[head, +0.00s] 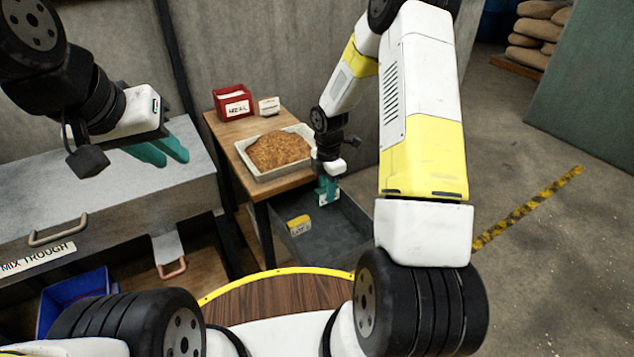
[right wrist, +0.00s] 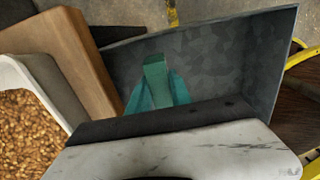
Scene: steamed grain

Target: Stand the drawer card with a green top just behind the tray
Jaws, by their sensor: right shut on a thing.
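The tray (head: 246,166) is pale, full of brown grain, and sits on the small wooden table; its edge also shows in the right wrist view (right wrist: 38,82). My right gripper (head: 328,188) is right of the tray, over the open grey drawer (head: 345,238). It is shut on a small card (head: 323,199). In the right wrist view the card's green top (right wrist: 155,72) shows between the teal fingers; its lower part is hidden. My left gripper (head: 162,150) is empty above the mix trough, its two fingers apart.
A red box (head: 233,104) and a small white card (head: 269,106) stand behind the tray on the wooden table (head: 222,130). A card with a yellow top (head: 299,225) lies in the drawer. The mix trough (head: 100,205) is at the left.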

